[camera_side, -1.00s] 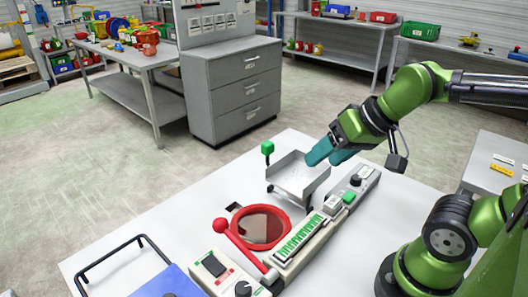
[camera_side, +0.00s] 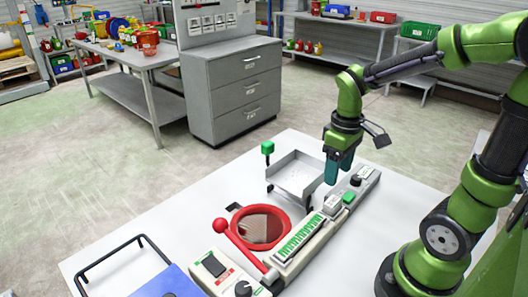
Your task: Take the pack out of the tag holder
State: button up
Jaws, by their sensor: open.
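A green-and-white striped pack (camera_side: 300,237) lies in a long, narrow pale holder (camera_side: 270,275) on the white table. I take this holder to be the tag holder. My gripper (camera_side: 338,172) points down with its teal fingers apart and empty. It is above and to the right of the pack, over the right side of the metal tray, and apart from the pack. The pack's top is in plain view; its underside is hidden in the holder.
A grey metal tray (camera_side: 296,175) stands behind the pack. A red ring (camera_side: 235,229) with a red-knobbed lever (camera_side: 220,225) is at its left. A grey control strip (camera_side: 364,188) with a green button is at its right. A switch box (camera_side: 216,265) stands in front.

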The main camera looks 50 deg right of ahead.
aim_at(333, 201)
notch_tip(333, 201, down, 10)
jog(key=shift+d+r, duration=0.1)
jog(key=shift+d, duration=0.05)
dwell(0.3)
